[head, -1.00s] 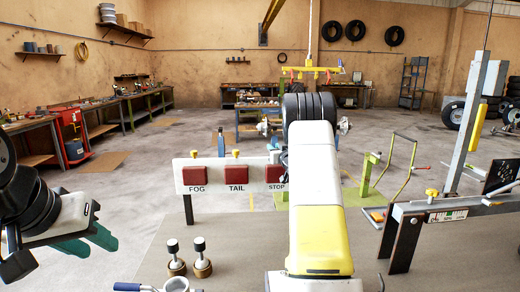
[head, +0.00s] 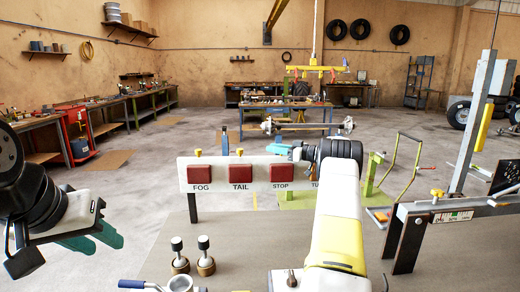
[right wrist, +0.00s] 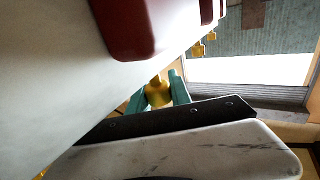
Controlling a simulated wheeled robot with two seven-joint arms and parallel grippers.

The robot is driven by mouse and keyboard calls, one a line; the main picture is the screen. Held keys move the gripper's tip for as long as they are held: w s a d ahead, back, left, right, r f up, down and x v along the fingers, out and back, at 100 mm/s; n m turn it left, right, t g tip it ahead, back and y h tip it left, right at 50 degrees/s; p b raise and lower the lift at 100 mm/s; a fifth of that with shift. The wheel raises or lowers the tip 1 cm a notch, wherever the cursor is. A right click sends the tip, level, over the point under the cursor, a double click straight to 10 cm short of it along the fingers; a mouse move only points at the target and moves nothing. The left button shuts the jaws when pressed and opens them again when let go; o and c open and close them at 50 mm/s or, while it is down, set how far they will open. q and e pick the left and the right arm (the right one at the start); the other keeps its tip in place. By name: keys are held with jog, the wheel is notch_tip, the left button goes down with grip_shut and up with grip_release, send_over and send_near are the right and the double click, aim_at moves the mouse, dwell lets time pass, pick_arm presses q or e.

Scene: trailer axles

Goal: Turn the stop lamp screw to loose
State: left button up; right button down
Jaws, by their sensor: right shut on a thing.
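The white lamp board (head: 217,186) carries red lamps labelled FOG, TAIL and STOP, with part of a "TU" label to their right. The red stop lamp (head: 282,173) is in full view. Yellow screws stand on the top edge above FOG (head: 197,153) and TAIL (head: 239,152). My right gripper (head: 285,150) is at the top edge above STOP. In the right wrist view its teal fingers are shut on a yellow screw (right wrist: 158,92), the stop lamp screw; the fingers hide that screw in the head view. My left gripper (head: 107,236) is open and empty at the left, away from the board.
Two black-topped plungers (head: 203,250) stand on the grey table (head: 230,232) in front of the board. A blue-handled tool (head: 135,284) lies at the front edge. A grey frame with a scale (head: 452,216) stands at the right.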

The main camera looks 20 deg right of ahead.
jog(key=shift+a+r+n+g+y, duration=0.1)
jog(key=shift+a+n+g+y, duration=0.05)
jog(key=shift+n+g+y, duration=0.5)
jog(key=c, duration=1.2)
grip_release()
jog(key=shift+s, duration=0.1)
jog(key=v, duration=0.7)
jog(key=shift+s+d, duration=0.2)
jog(key=shift+d, duration=0.1)
